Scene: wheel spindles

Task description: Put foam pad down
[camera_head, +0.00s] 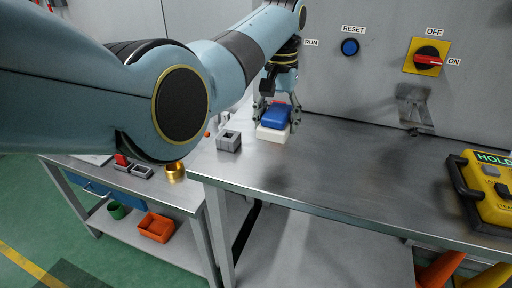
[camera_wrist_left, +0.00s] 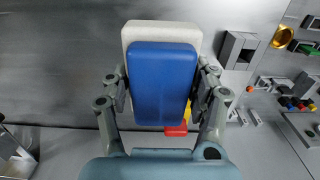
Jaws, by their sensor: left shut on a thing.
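A blue block (camera_head: 276,117), which looks like the foam pad, is between the fingers of my left gripper (camera_head: 278,121). In the left wrist view the blue pad (camera_wrist_left: 163,85) is upright in the picture, with one finger of my left gripper (camera_wrist_left: 162,88) against each long side. A white slab (camera_head: 271,135) shows just below the pad; in the wrist view the white slab (camera_wrist_left: 160,30) sticks out past its far end. Whether pad and slab touch is not clear. My right gripper is not in view.
A grey hollow block (camera_head: 229,141) stands left of the slab. A red piece (camera_wrist_left: 177,130) shows beside the pad. A brass ring (camera_head: 175,171) is on the lower left table. A yellow pendant (camera_head: 490,180) lies far right. The middle of the steel bench (camera_head: 340,170) is clear.

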